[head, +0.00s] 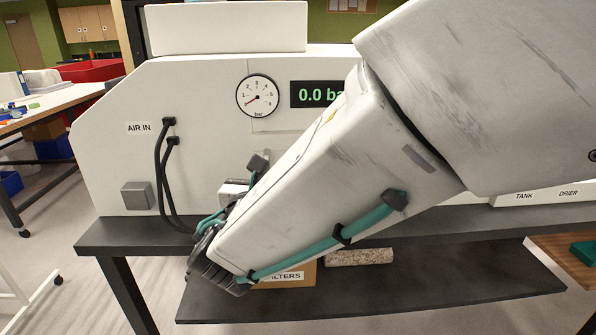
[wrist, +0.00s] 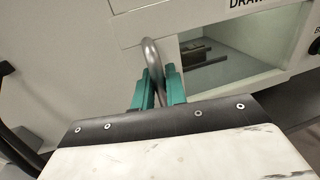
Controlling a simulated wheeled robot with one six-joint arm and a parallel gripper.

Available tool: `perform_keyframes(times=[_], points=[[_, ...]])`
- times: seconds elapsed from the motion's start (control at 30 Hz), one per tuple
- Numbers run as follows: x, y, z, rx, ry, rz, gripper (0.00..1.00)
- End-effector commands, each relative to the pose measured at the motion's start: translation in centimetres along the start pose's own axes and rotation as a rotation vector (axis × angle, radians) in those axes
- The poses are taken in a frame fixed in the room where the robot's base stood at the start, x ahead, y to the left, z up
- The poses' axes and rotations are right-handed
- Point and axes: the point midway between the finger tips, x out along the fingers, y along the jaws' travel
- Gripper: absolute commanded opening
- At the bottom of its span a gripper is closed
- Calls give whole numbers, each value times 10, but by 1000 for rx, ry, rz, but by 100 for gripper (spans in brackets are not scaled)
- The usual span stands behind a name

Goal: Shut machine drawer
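In the wrist view, a grey metal bar handle (wrist: 152,58) stands out near the machine's front. The two teal fingers of my gripper (wrist: 160,88) are on either side of it. Whether both fingers touch the bar is not clear. To the right is a recess or glazed opening (wrist: 225,55), with a small dark object inside, under a label partly reading "DRAW". How far the drawer stands open cannot be told. In the head view, my gripper (head: 205,255) is low at the machine's front, and my arm hides most of the drawer area.
The white machine (head: 110,110) has a pressure gauge (head: 258,96) and a green display (head: 315,94). Black hoses (head: 160,175) hang left of my gripper. A box labelled as filters (head: 290,275) and a speckled cylinder (head: 358,257) sit on the lower shelf (head: 450,285).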

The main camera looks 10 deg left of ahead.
Motion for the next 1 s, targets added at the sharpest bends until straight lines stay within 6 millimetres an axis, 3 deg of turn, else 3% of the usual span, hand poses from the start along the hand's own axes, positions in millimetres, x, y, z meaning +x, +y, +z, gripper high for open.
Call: perform_keyframes(times=[0.37, 0.8, 1.0], points=[[-2, 0, 1, 2, -2, 0, 30], [-66, 2, 1, 3, -2, 3, 30], [-77, 1, 1, 2, -1, 0, 30]])
